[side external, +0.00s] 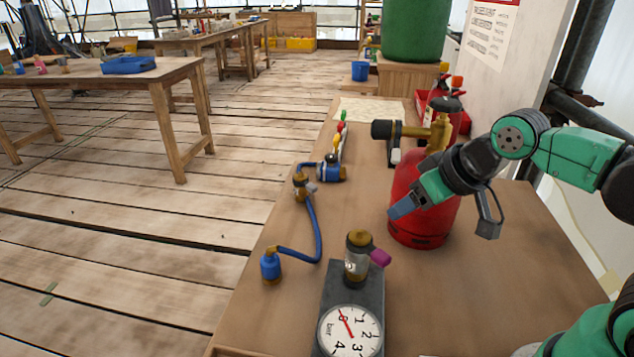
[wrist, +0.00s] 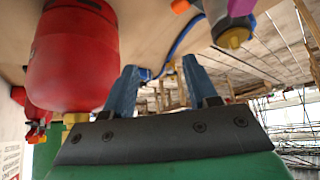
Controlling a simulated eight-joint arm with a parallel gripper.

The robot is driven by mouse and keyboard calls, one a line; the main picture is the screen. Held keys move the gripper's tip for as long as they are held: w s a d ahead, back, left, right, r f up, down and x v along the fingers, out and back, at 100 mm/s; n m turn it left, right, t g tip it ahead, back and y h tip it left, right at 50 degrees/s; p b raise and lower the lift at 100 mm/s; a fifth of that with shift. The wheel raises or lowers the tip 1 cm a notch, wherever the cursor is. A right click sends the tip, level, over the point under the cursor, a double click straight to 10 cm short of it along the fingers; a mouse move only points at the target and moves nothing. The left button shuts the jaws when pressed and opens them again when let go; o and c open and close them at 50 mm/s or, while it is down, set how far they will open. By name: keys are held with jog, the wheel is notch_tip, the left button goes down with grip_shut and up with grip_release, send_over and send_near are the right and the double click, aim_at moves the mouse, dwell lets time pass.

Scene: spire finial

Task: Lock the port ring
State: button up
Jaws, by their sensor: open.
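A dark gauge block (side external: 350,279) with a white dial stands at the front of the bench. On it is an upright port fitting (side external: 357,265), a silvery collar with a brass top and a purple tab at its right side. I cannot tell which part is the port ring. In the wrist view a brass fitting (wrist: 234,37) with a purple part shows at the upper right. My gripper (side external: 393,213), with blue fingers, is above the bench, up and right of the port fitting and apart from it. In the wrist view my gripper (wrist: 161,76) is open with nothing between its fingers.
A red cylinder (side external: 418,220) stands behind my gripper and shows large in the wrist view (wrist: 72,55). A blue hose (side external: 316,232) with a blue end fitting (side external: 271,266) lies left of the gauge block.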

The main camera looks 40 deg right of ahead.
jog(key=w+a+f+m+g, duration=0.1)
jog(key=m+g, duration=0.1)
jog(key=m, duration=0.1)
jog(key=w+a+f+m+g, duration=0.1)
jog(key=m+g, duration=0.1)
jog(key=m, duration=0.2)
jog(key=w+a+f+m+g, duration=0.1)
jog(key=w+m+g, duration=0.1)
jog(key=m, duration=0.1)
jog(key=shift+a+f+m, duration=0.1)
jog(key=shift+f+m, duration=0.1)
jog(key=shift+m, duration=0.1)
jog(key=shift+w+a+f+m+g, duration=0.1)
jog(key=shift+f+m+g, duration=0.15)
jog(key=shift+m+g, duration=0.15)
jog(key=shift+w+f, duration=0.1)
jog(key=shift+f, duration=2.85)
grip_shut()
